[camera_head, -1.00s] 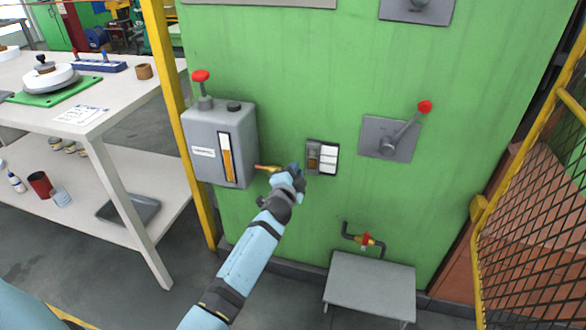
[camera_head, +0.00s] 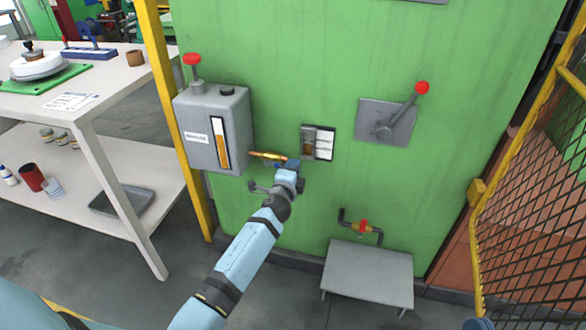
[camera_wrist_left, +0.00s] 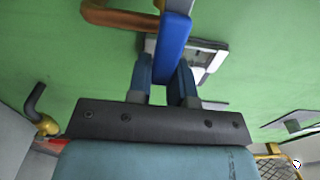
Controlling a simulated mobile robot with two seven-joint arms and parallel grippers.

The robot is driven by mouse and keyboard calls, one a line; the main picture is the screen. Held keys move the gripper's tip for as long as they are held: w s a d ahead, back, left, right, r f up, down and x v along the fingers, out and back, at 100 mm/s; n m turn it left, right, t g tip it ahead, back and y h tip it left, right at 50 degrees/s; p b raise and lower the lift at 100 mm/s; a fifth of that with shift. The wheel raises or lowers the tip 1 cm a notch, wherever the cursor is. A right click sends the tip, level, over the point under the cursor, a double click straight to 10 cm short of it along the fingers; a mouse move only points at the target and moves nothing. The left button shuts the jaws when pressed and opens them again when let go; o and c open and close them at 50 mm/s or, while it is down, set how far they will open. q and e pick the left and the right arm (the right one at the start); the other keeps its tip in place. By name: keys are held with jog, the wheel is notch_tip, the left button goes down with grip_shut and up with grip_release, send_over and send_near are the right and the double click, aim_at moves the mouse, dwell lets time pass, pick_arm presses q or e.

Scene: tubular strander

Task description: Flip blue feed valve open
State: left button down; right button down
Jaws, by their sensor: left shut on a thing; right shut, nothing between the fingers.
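The blue feed valve lever (camera_head: 293,163) sits at the right end of a brass pipe (camera_head: 266,155) that comes out of the grey oil box. In the left wrist view the blue lever (camera_wrist_left: 174,40) runs from the copper-coloured pipe (camera_wrist_left: 118,17) down to between my fingers. My left gripper (camera_head: 290,170) is at the lever, and the wrist view shows its fingers (camera_wrist_left: 163,78) shut on the lever's end. The gripper hides part of the lever in the head view. My right gripper is not in view.
The grey oil box (camera_head: 212,128) with a red knob (camera_head: 192,59) is left of the lever. A small switch panel (camera_head: 318,142) is close on the right. A red-tipped lever (camera_head: 422,88), a red-handled pipe valve (camera_head: 363,227) and a grey stand (camera_head: 367,272) are further right.

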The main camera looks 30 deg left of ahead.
pick_arm(q)
jog(key=shift+r, duration=0.1)
jog(key=c, duration=1)
grip_release()
jog(key=shift+w, duration=0.1)
jog(key=p+v, duration=0.1)
jog(key=v, duration=0.6)
jog(key=shift+s, duration=0.3)
